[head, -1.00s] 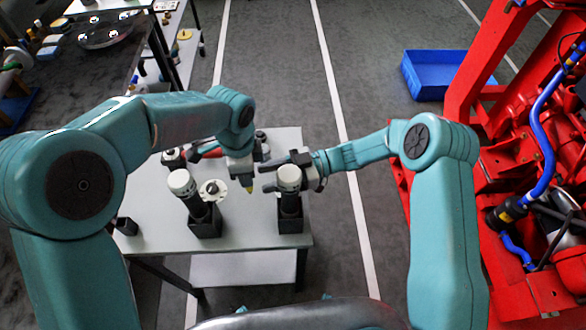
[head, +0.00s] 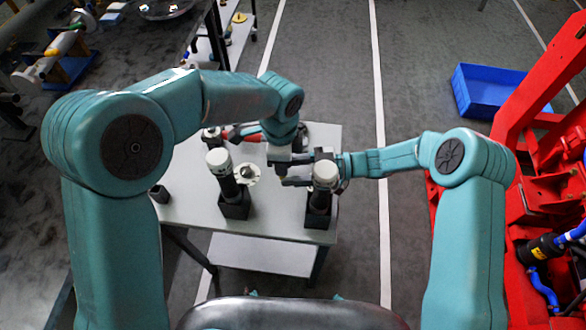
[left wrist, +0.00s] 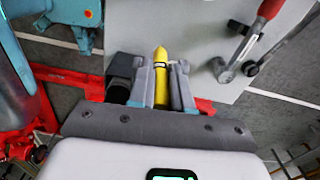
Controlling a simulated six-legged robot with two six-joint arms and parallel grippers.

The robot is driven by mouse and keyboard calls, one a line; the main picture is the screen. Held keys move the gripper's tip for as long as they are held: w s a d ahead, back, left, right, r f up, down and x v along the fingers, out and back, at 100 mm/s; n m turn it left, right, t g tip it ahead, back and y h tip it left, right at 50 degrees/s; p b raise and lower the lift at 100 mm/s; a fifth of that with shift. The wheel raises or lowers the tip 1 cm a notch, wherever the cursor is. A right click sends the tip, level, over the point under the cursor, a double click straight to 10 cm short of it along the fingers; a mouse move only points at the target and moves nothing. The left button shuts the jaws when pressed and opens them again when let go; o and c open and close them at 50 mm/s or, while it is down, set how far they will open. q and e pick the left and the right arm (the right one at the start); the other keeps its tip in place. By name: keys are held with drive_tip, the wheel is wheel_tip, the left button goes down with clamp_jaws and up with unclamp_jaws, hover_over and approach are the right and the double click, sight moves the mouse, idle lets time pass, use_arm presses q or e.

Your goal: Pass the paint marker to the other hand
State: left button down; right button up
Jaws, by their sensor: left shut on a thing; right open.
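The yellow paint marker (left wrist: 161,78) is between the two grey fingers of my left gripper (left wrist: 162,92) in the left wrist view, its tip pointing away from the wrist. In the head view my left gripper (head: 283,172) points down over the table, and the marker is mostly hidden there. My right gripper (head: 297,172) is open, its fingers pointing left, right beside the left gripper. I cannot tell whether the right fingers touch the marker.
Two black cylinders with white caps, a left one (head: 219,163) and a right one (head: 325,172), stand in dark holders on the light table (head: 280,222). The right one is close to my right gripper. A red-handled tool (left wrist: 256,28) lies on the table. Red machinery (head: 535,200) stands at the right.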

drive_tip(key=w+d, duration=0.1)
drive_tip(key=d, duration=1.1)
drive_tip(key=shift+w+r, duration=0.15)
drive_tip(key=shift+r, duration=0.2)
